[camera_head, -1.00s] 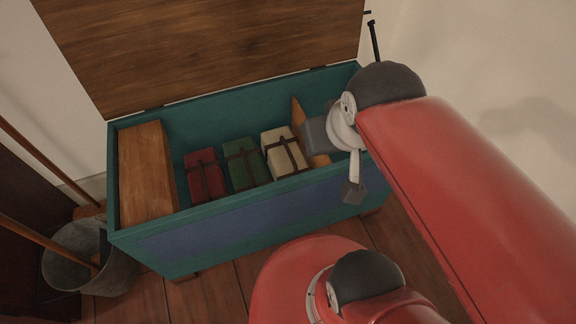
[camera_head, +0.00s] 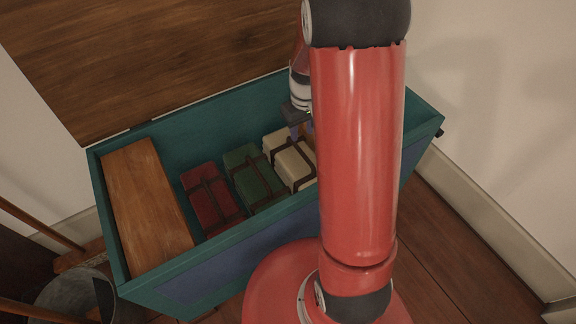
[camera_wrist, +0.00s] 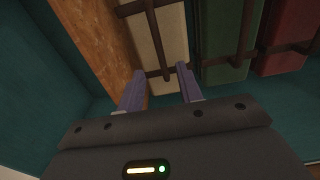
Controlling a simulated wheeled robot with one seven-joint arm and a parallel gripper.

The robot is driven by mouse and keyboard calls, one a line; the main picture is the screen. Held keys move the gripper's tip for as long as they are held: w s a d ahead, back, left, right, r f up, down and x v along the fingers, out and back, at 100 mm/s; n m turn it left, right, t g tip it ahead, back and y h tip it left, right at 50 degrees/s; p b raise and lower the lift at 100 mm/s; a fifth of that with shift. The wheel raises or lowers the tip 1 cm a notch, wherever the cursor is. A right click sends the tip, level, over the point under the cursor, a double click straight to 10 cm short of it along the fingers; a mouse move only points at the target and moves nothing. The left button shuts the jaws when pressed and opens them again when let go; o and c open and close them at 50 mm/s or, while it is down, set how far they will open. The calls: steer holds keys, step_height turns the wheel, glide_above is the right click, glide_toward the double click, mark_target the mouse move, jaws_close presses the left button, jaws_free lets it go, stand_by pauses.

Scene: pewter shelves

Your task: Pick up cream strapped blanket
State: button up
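The cream strapped blanket (camera_head: 291,160) lies in the teal chest, at the right end of a row of strapped blankets. Dark brown straps cross it. In the head view my arm covers part of its right side. In the wrist view the cream blanket (camera_wrist: 158,50) is just beyond my fingertips. My gripper (camera_wrist: 158,78) is open, its two purple-grey fingers spread about as wide as the blanket's near end. In the head view my gripper (camera_head: 300,132) is above the blanket's far end. I cannot tell whether the fingers touch it.
The green blanket (camera_head: 254,178) and red blanket (camera_head: 212,198) lie to the left in the chest (camera_head: 215,238). A wooden board (camera_wrist: 100,40) is close beside the cream blanket. A wooden block (camera_head: 147,205) fills the chest's left end. The lid (camera_head: 140,50) stands open behind.

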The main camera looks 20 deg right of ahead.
mark_target(301, 150)
step_height(301, 150, down, 10)
steer(key=shift+w+f+b, duration=0.15)
steer(key=shift+f+b, duration=0.1)
steer(key=shift+b, duration=0.4)
steer(key=shift+c, duration=0.4)
jaws_close()
steer(key=shift+r, duration=0.1)
stand_by(0.8)
